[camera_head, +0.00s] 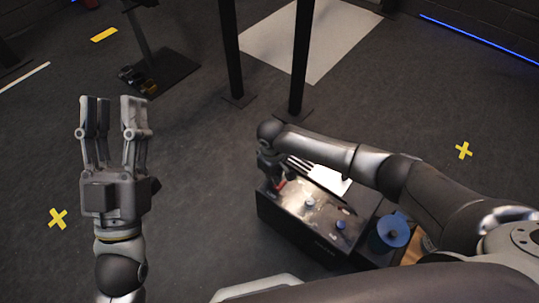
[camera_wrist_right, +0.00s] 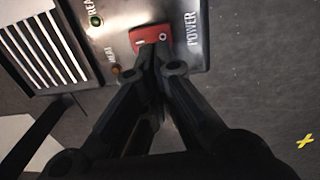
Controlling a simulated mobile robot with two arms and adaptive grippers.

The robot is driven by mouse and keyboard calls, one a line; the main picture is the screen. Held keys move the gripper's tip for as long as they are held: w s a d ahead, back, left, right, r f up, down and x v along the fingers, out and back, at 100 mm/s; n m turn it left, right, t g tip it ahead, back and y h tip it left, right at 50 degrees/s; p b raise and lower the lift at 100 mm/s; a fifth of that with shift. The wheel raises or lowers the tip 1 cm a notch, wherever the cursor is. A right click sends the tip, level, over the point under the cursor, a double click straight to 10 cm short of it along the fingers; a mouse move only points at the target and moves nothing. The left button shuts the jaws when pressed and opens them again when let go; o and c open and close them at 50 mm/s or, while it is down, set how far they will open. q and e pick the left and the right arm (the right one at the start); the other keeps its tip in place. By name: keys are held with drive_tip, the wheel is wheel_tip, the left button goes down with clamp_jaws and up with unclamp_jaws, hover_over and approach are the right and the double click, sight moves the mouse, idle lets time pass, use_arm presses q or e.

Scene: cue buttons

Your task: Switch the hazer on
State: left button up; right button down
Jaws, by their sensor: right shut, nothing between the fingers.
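The hazer (camera_head: 285,221) is a dark box with a metal top panel, on the floor in front of me. Its red rocker switch (camera_wrist_right: 149,35) sits beside the word POWER in the right wrist view. Which side of the rocker is pressed I cannot tell. A green lamp (camera_wrist_right: 96,20) and an amber lamp (camera_wrist_right: 115,70) are beside it. My right gripper (camera_wrist_right: 153,52) is shut and empty, its fingertips at the switch's near edge; contact is unclear. In the head view my right gripper (camera_head: 275,181) partly hides the switch. My left gripper (camera_head: 115,103) is open and empty, away from the hazer.
White slatted vents (camera_wrist_right: 38,45) lie beside the lamps. Black posts (camera_head: 301,60) stand behind the hazer. The floor on the left is mostly clear.

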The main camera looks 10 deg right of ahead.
drive_tip(key=shift+r+p, duration=0.75)
drive_tip(key=shift+p, duration=0.15)
use_arm(q)
drive_tip(key=w+a+f+g+y+p, duration=0.1)
drive_tip(key=w+f+g, duration=0.1)
drive_tip(key=f+g, duration=0.35)
drive_tip(key=w+a+f+g+y+p, duration=0.1)
drive_tip(key=w+f+g+y, duration=0.15)
drive_tip(key=f, duration=0.55)
drive_tip(key=s+a+f+g+y+p, duration=0.2)
drive_tip(key=s+a+f+g, duration=0.1)
drive_tip(key=s+f+g, duration=0.6)
drive_tip(key=shift+s+a+f+n, duration=0.3)
drive_tip(key=shift+s+f+n, duration=0.15)
drive_tip(key=shift+f, duration=1)
use_arm(e)
wheel_tip(320, 180, up, 10)
drive_tip(key=s+a, duration=0.1)
drive_tip(key=shift+f, duration=0.15)
